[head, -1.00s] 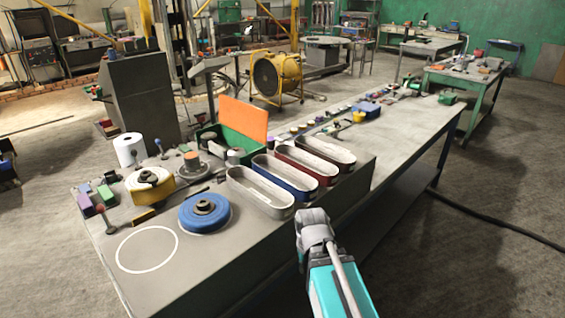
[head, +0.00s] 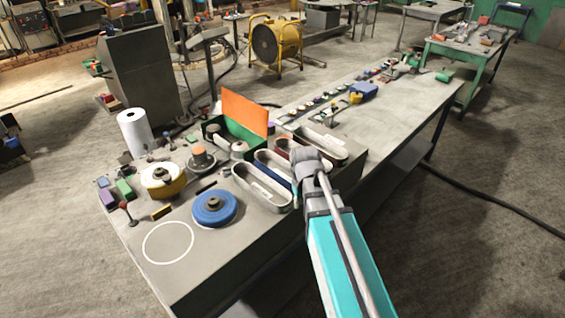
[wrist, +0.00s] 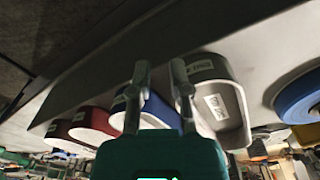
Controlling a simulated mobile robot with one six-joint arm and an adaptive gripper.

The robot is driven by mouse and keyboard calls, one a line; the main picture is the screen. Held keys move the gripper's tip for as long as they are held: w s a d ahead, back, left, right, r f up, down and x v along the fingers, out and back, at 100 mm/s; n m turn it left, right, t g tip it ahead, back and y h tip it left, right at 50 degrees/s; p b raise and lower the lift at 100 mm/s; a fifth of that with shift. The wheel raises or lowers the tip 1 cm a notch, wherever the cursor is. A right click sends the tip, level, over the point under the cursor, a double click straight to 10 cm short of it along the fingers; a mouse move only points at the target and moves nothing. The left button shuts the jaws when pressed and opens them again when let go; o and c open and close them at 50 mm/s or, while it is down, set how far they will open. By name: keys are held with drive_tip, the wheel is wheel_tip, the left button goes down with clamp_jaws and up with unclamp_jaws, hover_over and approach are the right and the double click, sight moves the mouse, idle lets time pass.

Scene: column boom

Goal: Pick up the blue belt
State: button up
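The blue belt (wrist: 160,108) is a long upright loop standing between a grey belt (wrist: 239,112) and a red belt (wrist: 78,134). In the wrist view, my gripper (wrist: 159,72) is open, with its two fingers apart over the blue belt's near end. I cannot tell whether the fingers touch the belt. In the head view, my arm and gripper hide part of the blue and red belts.
A darker red belt (head: 341,155) stands past the red one. A blue disc (head: 214,209), a yellow roll (head: 160,184) and a white drawn circle (head: 168,243) are to the left. A green box with an orange lid (head: 244,110) stands behind. The table's far right is mostly clear.

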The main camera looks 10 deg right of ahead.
drive_tip(key=w+r+n+p, duration=0.3)
drive_tip(key=w+r+p, duration=0.1)
drive_tip(key=w, duration=0.7)
drive_tip(key=w+r+n+p, duration=0.2)
drive_tip(key=w+r+p, duration=0.3)
drive_tip(key=w, duration=0.5)
drive_tip(key=shift+w+r+n+p, duration=0.3)
drive_tip(key=shift+w+r+n, duration=0.1)
drive_tip(key=shift+r, duration=0.4)
drive_tip(key=b, duration=0.9)
hover_over(289, 171)
drive_tip(key=f, duration=0.8)
drive_tip(key=shift+w+f, duration=0.35)
drive_tip(key=shift+w, duration=0.05)
drive_tip(key=shift+s+f+b, duration=0.15)
drive_tip(key=shift+f+b, duration=2.25)
drive_tip(key=shift+f, duration=0.2)
clamp_jaws()
